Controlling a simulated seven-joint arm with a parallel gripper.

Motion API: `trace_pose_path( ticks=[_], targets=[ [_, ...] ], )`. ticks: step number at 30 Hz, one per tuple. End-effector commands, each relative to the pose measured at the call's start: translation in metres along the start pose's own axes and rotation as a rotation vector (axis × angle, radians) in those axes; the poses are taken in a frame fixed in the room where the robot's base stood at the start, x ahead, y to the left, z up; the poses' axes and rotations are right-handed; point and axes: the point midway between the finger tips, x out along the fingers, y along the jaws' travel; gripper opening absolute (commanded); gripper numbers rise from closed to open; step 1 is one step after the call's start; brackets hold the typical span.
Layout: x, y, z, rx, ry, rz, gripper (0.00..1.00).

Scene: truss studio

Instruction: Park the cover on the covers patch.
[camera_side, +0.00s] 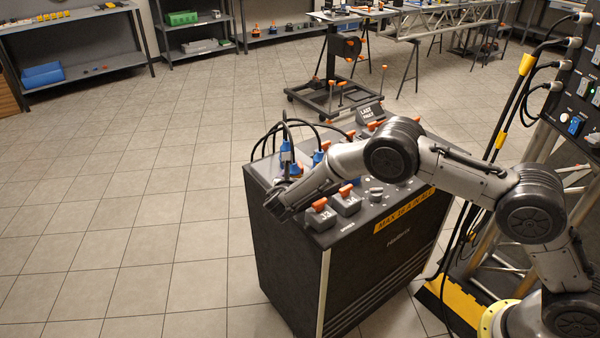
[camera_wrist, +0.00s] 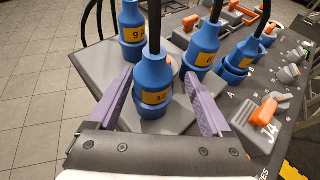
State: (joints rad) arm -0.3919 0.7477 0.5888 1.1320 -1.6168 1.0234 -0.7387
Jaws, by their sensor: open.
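My gripper (camera_wrist: 160,80) is open in the wrist view. Its two purple fingers stand on either side of a blue plug (camera_wrist: 152,72) with a yellow number label, apparently 12. I cannot tell whether they touch it. In the side view my gripper (camera_side: 284,192) is over the left end of the dark console. A grey cover with an orange handle, marked J4 (camera_wrist: 262,126), is right of the fingers. In the side view, two orange-handled covers (camera_side: 319,215) (camera_side: 346,201) sit near the console's front edge. Lettering (camera_side: 347,227) there is too small to read surely; I cannot make out the covers patch.
More blue plugs with cables (camera_wrist: 203,48) (camera_wrist: 244,55) stand close behind and right of the fingers. Grey knobs (camera_side: 376,195) are farther right on the console (camera_side: 290,255). Open floor (camera_side: 130,230) lies to the left.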

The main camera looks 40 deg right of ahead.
Motion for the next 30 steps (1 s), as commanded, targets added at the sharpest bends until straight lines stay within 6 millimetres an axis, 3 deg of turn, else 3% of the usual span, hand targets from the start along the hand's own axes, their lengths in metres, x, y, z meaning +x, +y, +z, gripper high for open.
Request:
trace_pose_path(
  ticks=[7, 17, 30],
  targets=[
    [0.036, -0.001, -0.003, 0.001, 0.000, -0.003, 0.83],
    [0.041, -0.001, -0.003, -0.001, 0.000, -0.001, 0.83],
    [0.041, -0.001, -0.003, -0.001, 0.000, -0.001, 0.03]
  ],
)
